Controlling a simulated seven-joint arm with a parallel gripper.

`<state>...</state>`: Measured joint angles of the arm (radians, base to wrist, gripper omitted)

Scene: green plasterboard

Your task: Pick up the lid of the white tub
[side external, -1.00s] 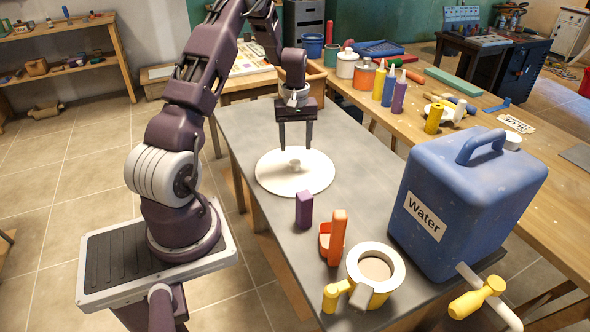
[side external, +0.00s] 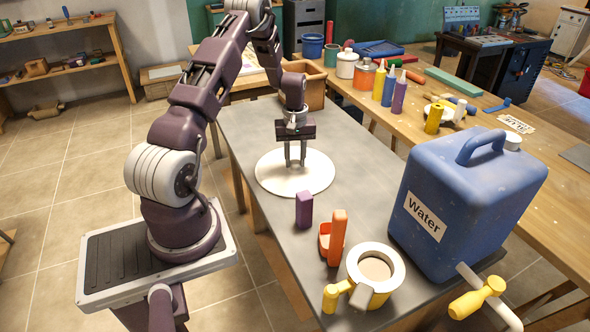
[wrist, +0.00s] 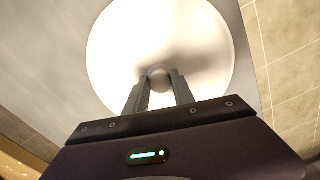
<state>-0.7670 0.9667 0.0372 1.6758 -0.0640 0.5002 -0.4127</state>
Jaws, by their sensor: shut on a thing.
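The white round lid (side external: 318,178) is a flat disc lying level at the far part of the grey table, with a small knob at its centre. I cannot see any tub wall below it. My gripper (side external: 296,164) points straight down over the lid's centre and is shut on the knob. In the wrist view the lid (wrist: 160,25) fills the top middle. The knob (wrist: 158,72) sits between the fingertips of my gripper (wrist: 159,78). In the side view the fingers largely hide the knob.
On the grey table (side external: 240,135) stand a purple block (side external: 304,210), an orange holder (side external: 337,238), a pot with a white rim (side external: 350,262) and a large blue water can (side external: 470,205). A wooden bench (side external: 470,130) with bottles and tools runs along the right.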

